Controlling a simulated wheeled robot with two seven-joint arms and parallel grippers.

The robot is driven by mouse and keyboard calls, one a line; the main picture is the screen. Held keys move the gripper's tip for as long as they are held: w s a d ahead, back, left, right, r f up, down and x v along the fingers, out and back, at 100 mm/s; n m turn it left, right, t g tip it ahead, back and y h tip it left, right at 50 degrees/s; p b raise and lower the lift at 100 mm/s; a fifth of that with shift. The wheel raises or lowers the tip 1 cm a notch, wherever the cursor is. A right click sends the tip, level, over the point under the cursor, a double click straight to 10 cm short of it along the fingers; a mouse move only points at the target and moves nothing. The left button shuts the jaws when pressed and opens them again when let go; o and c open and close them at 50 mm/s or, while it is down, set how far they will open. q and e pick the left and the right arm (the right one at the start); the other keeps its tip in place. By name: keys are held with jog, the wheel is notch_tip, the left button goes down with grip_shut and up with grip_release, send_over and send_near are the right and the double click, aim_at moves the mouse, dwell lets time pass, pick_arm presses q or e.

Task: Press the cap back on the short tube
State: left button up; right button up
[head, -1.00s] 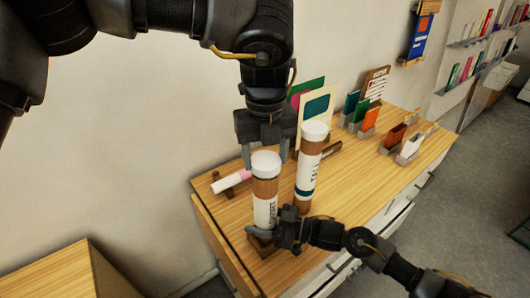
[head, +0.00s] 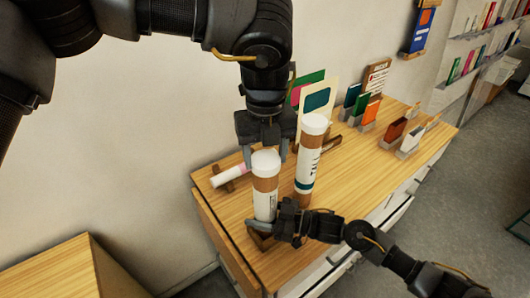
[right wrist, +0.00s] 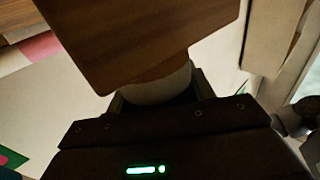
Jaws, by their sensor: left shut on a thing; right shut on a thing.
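The short tube (head: 265,204) stands upright near the table's front left, with a brown band and a white label. Its white cap (head: 265,163) sits on top with no visible gap; I cannot tell how firmly it is seated. My left gripper (head: 265,160) points down from above, its fingers on either side of the cap. My right gripper (head: 279,226) is shut on the tube's lower part from the right. In the right wrist view a pale round part of the tube (right wrist: 158,88) lies between its jaws, beside a brown wooden block (right wrist: 145,40).
A taller tube with a white cap (head: 308,165) stands close on the right. A pink and white stick (head: 229,176) lies on a wooden rest at left. Cards in holders (head: 362,108) stand at the back right. The table's front left (head: 230,215) is bare.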

pick_arm(q)
jog(key=shift+f, duration=0.65)
jog(key=o, duration=1)
notch_tip(320, 180, up, 12)
dwell(0.3)
pick_arm(e)
jog(key=o, duration=1.5)
jog(key=shift+c, duration=0.2)
